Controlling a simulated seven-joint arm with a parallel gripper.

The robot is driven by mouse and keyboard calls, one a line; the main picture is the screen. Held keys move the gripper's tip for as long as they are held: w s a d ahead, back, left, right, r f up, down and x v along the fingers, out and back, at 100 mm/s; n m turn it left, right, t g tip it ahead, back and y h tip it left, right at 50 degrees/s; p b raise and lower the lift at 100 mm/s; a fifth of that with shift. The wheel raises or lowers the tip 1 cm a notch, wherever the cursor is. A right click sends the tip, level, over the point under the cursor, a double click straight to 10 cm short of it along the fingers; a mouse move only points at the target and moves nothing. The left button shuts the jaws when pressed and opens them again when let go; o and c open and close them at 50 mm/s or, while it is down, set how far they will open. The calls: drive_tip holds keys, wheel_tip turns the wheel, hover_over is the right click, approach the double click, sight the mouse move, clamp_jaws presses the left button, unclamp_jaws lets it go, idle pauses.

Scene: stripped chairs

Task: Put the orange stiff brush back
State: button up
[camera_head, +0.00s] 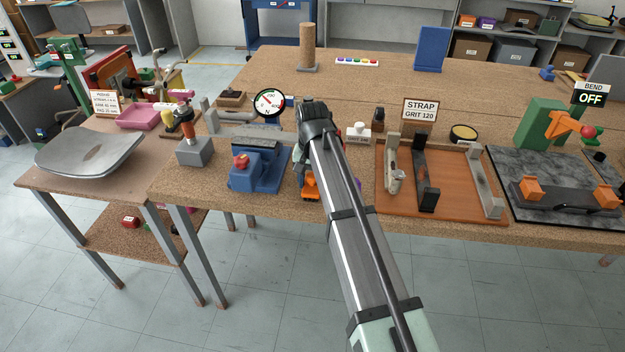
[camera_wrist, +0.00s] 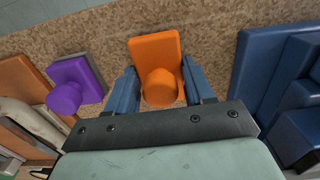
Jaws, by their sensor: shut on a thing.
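The orange stiff brush (camera_wrist: 152,50) has a flat rectangular block and a round knob handle. In the wrist view my gripper (camera_wrist: 160,88) is shut on it, with one blue-grey finger on each side of the knob. In the head view a part of the orange brush (camera_head: 310,187) shows at the left of my arm, near the bench's front edge. My arm hides the rest of it and the fingers. I cannot tell whether the brush touches the bench top.
A purple brush (camera_wrist: 76,84) stands close on one side, partly hidden in the head view (camera_head: 357,184). A blue vise-like block (camera_head: 260,170) is close on the other side. A brown strap tray (camera_head: 455,190) lies to the right. The bench's back middle (camera_head: 370,90) is mostly clear.

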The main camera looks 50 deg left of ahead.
sight(312, 175)
drive_tip(key=shift+f, duration=0.1)
drive_tip(key=o, duration=1)
wheel_tip(312, 175, up, 12)
drive_tip(key=shift+r, duration=0.2)
idle(0.3)
